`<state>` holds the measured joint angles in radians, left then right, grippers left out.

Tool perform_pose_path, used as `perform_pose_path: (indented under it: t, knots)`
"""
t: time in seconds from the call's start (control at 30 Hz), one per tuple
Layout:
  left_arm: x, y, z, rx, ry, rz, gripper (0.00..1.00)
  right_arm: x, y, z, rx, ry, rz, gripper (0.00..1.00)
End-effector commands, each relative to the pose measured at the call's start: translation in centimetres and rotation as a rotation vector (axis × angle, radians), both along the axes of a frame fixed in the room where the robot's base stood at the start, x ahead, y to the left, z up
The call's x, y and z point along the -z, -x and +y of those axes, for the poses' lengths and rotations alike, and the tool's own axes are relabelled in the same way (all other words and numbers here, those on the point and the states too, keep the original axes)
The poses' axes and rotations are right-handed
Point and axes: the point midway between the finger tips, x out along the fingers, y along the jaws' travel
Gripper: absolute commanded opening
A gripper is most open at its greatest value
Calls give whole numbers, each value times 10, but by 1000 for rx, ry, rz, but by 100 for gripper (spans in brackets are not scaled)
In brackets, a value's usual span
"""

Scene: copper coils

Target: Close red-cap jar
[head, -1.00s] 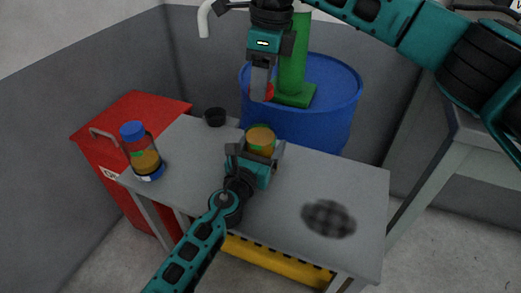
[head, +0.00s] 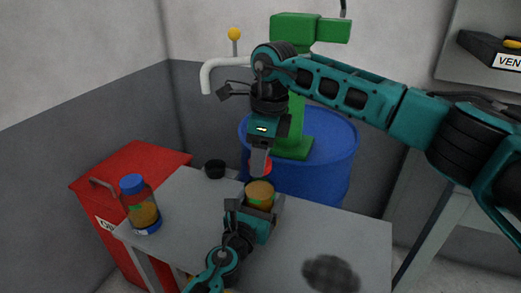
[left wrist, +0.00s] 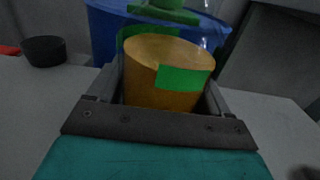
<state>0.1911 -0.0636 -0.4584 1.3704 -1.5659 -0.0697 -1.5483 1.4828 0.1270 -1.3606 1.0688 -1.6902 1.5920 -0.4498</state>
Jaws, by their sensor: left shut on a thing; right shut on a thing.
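An open amber jar (head: 259,193) with a green label stands upright at the table's back edge. My left gripper (head: 256,209) is shut around it; the jar also fills the middle of the left wrist view (left wrist: 155,85). My right gripper (head: 260,159) points down above the jar, shut on a red cap (head: 268,168). The cap is mostly hidden by the fingers and appears just above the jar mouth, with a small gap. The cap does not show in the left wrist view.
A jar with a blue cap (head: 141,207) stands at the table's left, and a black cup (head: 214,168) at the back. A blue drum (head: 322,170) with a green pump (head: 297,105) is behind. A red cabinet (head: 105,190) stands left. The grey table (head: 350,235) is clear at right.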

Motion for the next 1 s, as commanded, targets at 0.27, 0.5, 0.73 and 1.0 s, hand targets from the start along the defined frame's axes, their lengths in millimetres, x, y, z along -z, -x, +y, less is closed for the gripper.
perform_pose_path:
  t: [0.27, 0.5, 0.73, 1.0]
  knots:
    - [1, 0, 0, -1, 0, 1, 25, 3, 0, 0, -1, 0, -1, 24]
    - [1, 0, 0, -1, 0, 1, 25, 3, 0, 0, -1, 0, -1, 24]
    - [1, 0, 0, -1, 0, 1, 25, 14, 0, 0, 0, 1, 1, 24]
    - [1, 0, 0, -1, -1, 2, 25, 21, 0, 0, 0, 0, -1, 24]
